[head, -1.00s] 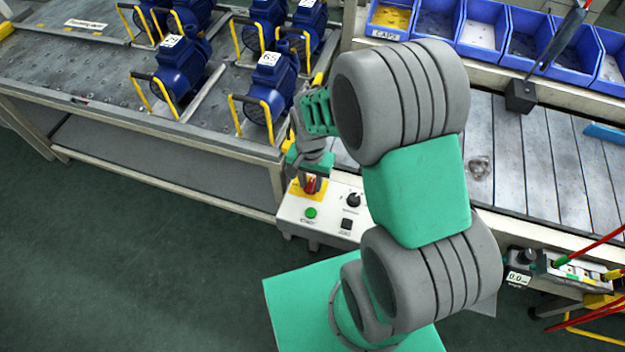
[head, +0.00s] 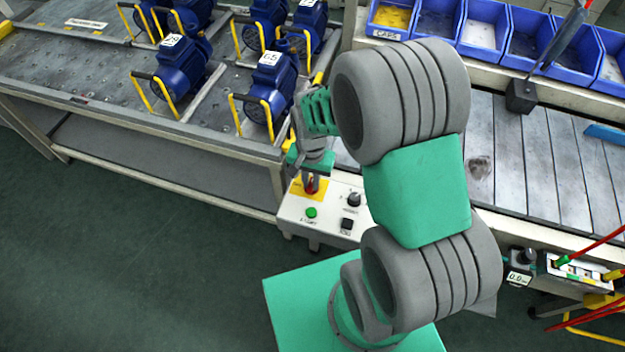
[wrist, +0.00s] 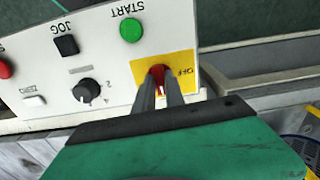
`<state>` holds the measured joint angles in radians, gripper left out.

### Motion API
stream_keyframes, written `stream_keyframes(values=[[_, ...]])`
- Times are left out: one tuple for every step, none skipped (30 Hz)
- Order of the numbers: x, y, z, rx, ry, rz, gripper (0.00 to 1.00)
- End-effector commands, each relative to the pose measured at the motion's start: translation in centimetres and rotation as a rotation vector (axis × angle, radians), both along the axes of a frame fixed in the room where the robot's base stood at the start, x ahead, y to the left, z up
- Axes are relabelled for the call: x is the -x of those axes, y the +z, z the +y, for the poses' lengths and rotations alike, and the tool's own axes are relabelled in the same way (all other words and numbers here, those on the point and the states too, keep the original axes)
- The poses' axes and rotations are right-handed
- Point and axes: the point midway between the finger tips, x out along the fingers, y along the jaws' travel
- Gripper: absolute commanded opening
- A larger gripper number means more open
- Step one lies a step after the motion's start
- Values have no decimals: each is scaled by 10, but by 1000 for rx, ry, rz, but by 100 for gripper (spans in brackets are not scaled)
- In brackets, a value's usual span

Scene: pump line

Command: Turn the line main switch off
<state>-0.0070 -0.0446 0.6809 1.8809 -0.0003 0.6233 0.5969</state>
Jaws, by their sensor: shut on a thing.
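The line main switch is a red handle (wrist: 157,72) on a yellow plate (wrist: 178,66) marked OFF in the wrist view. In the head view the yellow plate (head: 321,195) sits at the upper left of the white control box (head: 292,217). My gripper (wrist: 158,78) is shut on the red handle, with one finger on each side of it. In the head view my gripper (head: 311,186) reaches down onto the switch and hides most of the handle.
The box also bears a green START button (wrist: 131,29), a black JOG button (wrist: 67,45), a black knob (wrist: 86,92) and a red button (wrist: 4,68). Blue pumps (head: 268,82) stand on the table behind. Blue bins (head: 482,30) line the back right.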

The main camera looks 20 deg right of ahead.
Motion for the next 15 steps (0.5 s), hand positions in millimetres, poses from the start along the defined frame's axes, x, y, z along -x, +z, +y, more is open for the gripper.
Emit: stream_keyframes(values=[[1,-1,-1,3,15,3,0],[1,-1,-1,3,27,3,0],[1,-1,-1,3,49,3,0],[1,-1,-1,3,65,3,0],[1,-1,-1,3,85,3,0],[1,-1,-1,3,112,3,0],[1,-1,-1,3,133,3,0],[1,-1,-1,3,157,3,0],[1,-1,0,3,190,3,0],[1,-1,0,3,216,3,0],[1,-1,0,3,243,3,0],[1,-1,0,2,280,4,0],[1,-1,0,2,309,4,0],[1,-1,0,2,337,4,0],[1,-1,0,2,375,5,0]])
